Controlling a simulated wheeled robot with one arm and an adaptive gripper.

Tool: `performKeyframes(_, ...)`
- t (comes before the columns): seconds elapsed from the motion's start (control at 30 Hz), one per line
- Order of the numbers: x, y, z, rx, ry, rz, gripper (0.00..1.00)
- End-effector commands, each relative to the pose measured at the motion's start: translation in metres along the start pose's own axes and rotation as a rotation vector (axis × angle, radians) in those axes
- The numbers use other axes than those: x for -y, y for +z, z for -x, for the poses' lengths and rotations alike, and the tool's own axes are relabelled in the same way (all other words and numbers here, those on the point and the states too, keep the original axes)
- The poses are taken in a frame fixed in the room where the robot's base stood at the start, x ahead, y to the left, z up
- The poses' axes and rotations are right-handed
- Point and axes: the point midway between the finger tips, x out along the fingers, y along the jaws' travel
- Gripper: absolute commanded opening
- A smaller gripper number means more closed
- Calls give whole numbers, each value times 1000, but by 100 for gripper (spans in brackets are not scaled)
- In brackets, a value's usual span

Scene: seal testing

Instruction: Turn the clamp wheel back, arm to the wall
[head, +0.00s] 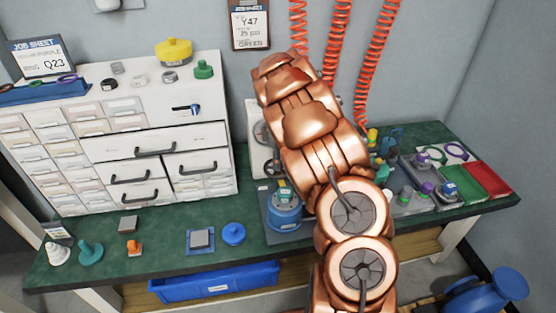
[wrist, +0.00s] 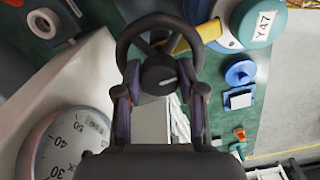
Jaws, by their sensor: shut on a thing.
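The clamp wheel (wrist: 124,50) is a dark ring with a round hub that bears a pale mark, at the top middle of the wrist view. My gripper (wrist: 160,92) has one finger on each side of the hub and is shut on the wheel. A yellow bar (wrist: 209,31) shows beside the ring; whether it belongs to the clamp is unclear. A blue fixture (head: 284,216) stands on the bench left of my arm in the head view. A teal-topped part labelled Y47 (wrist: 263,26) shows at the upper right of the wrist view. My copper arm hides the gripper in the head view.
A dial gauge (wrist: 72,148) is close on the left in the wrist view. A drawer cabinet (head: 155,135) fills the bench's left side. Parts and trays, including a red one (head: 487,179), stand at right. Orange coiled hoses (head: 337,45) hang behind my arm.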

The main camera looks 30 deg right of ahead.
Motion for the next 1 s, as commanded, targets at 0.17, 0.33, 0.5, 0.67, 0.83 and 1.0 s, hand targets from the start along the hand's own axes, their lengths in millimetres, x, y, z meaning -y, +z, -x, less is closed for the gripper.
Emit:
performKeyframes(0.17,0,0,0,0,0,0,14)
performKeyframes(0.33,0,0,0,0,0,0,0)
performKeyframes(0.5,0,0,0,0,0,0,0)
performKeyframes(0.67,0,0,0,0,0,4,0)
performKeyframes(0.83,0,-1,-2,-1,0,39,0)
performKeyframes(1.0,0,-1,-4,-2,0,126,0)
